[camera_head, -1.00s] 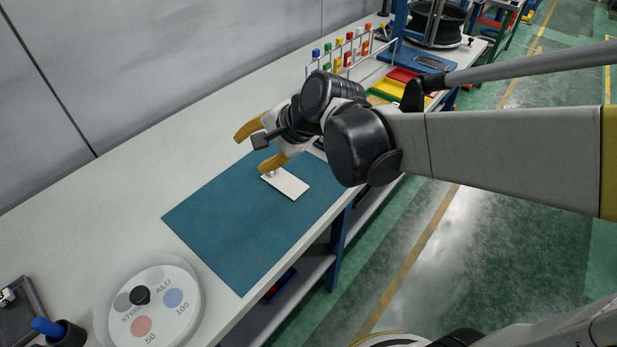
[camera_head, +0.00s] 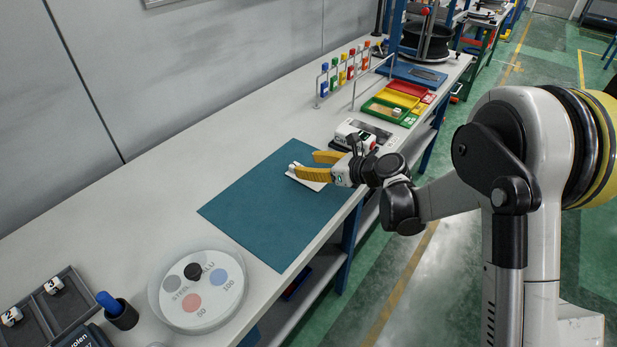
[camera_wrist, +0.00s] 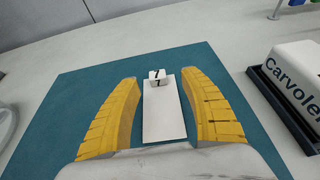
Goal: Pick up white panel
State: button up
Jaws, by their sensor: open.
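The white panel (camera_wrist: 163,118) lies flat on the teal mat (camera_head: 262,219), near its far right part. A small white block (camera_wrist: 156,77) marked 7 stands at the panel's far end in the wrist view. My gripper (camera_head: 305,165) has two yellow fingers and is open. In the wrist view its fingers (camera_wrist: 163,90) are on either side of the panel, with mat showing between each finger and the panel. In the head view the fingers and hand hide much of the panel (camera_head: 300,181). I cannot tell the fingers' height above the mat.
A white Carvolen box (camera_wrist: 295,72) in a dark tray stands right of the mat. Red, yellow and green bins (camera_head: 386,110) and a rack of coloured pieces (camera_head: 346,71) are beyond. A round labelled dial (camera_head: 203,287), a dark cup (camera_head: 122,314) and a dark tray (camera_head: 48,305) are nearer.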

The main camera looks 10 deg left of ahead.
aim_at(294, 164)
jog(key=b+x, duration=0.1)
jog(key=x, duration=0.3)
jog(key=b+x, duration=0.1)
jog(key=x, duration=0.1)
jog(key=shift+s+a+f+b, duration=0.2)
jog(key=shift+a+f+b, duration=0.15)
jog(key=shift+d+r, duration=0.1)
grip_shut()
